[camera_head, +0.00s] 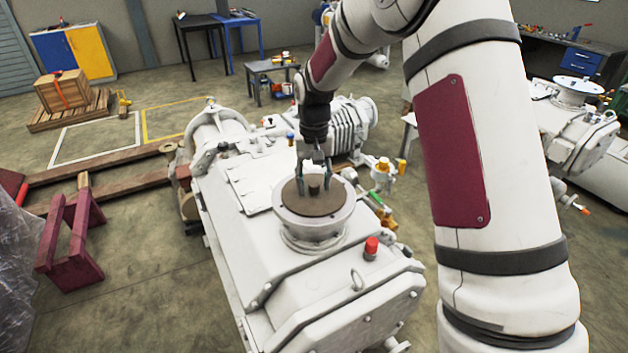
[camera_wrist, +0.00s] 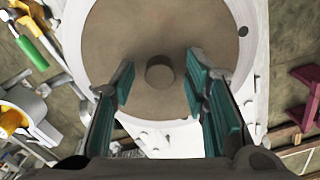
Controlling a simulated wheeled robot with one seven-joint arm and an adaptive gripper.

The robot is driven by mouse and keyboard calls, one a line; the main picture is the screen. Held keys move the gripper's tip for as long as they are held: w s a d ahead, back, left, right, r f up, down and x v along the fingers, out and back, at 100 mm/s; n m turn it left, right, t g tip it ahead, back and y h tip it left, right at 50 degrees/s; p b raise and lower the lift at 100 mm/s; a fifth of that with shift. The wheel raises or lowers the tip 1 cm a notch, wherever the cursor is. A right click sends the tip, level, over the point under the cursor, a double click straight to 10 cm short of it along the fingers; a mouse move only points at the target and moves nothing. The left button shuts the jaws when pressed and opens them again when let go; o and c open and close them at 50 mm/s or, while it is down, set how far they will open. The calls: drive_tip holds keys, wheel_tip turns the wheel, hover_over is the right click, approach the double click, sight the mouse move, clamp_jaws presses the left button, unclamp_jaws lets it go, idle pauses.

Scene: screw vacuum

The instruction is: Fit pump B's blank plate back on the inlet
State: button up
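The brown round blank plate (camera_head: 297,203) lies on the white inlet flange (camera_head: 300,229) on top of the big white pump. It looks level and sits inside the flange's pale rim. A short dark knob (camera_head: 314,188) stands at its middle; it also shows in the wrist view (camera_wrist: 160,74). My gripper (camera_head: 314,178) is above the plate, pointing down, with its green fingers apart. In the wrist view my gripper (camera_wrist: 159,82) has one finger to each side of the knob, with gaps visible. I cannot tell whether the fingertips touch the plate.
A red-capped fitting (camera_head: 371,247) stands on the pump beside the flange. Small yellow and green valve parts (camera_head: 384,210) are on its right side. A maroon stand (camera_head: 70,243) is on the floor at left. A second white pump (camera_head: 580,125) is at right.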

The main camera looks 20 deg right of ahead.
sight(314, 184)
drive_tip(key=s+r+t+b, duration=0.1)
drive_tip(key=s+r, duration=0.2)
drive_tip(key=r, duration=0.6)
drive_tip(key=s+r+b, duration=0.1)
drive_tip(key=s+r, duration=0.2)
drive_tip(key=r, duration=0.6)
drive_tip(key=s+n+t, duration=0.2)
drive_tip(key=s+t, duration=0.2)
drive_tip(key=s, duration=2.1)
drive_tip(key=shift+r, duration=0.35)
drive_tip(key=shift+d, duration=0.1)
